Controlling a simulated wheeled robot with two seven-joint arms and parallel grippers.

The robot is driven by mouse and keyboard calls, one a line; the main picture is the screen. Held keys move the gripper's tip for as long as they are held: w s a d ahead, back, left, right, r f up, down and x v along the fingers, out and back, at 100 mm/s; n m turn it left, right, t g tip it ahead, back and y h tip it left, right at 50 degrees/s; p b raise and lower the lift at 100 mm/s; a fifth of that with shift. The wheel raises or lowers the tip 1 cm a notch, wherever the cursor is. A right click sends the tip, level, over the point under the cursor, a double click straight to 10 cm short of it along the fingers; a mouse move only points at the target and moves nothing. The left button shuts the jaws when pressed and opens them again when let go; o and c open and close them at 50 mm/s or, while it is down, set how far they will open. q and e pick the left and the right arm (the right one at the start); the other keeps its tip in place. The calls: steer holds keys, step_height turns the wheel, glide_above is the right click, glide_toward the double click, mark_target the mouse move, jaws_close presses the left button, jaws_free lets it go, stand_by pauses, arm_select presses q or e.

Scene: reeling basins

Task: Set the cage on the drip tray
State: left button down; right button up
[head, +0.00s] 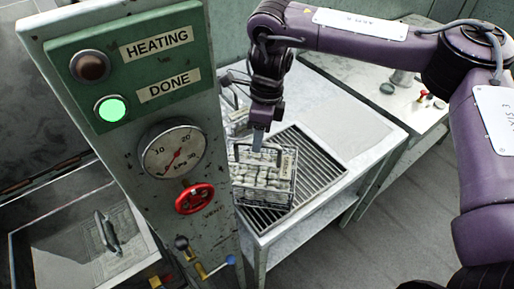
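The cage (263,188) is a dark wire basket packed with pale pieces, with a label on its side and a bar handle on top. It appears level over the drip tray (318,178), a slatted metal grate on the pale table. I cannot tell whether its base touches the slats. My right gripper (257,143) comes down from above and its fingertips are at the cage's handle, seemingly shut on it. The cage hides part of the tray. My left gripper is out of view.
A green control panel (125,130) with a lit green DONE lamp (111,108), gauge (172,150) and red valve wheel (195,198) stands close left of the cage. Another wire cage (236,108) sits partly hidden behind it. A basin with a handled lid (108,232) is at left.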

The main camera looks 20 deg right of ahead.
step_height(320, 180, up, 8)
steer(key=d, duration=0.1)
steer(key=shift+w+f, duration=0.25)
steer(key=shift+w, duration=0.05)
steer(key=shift+s, duration=0.1)
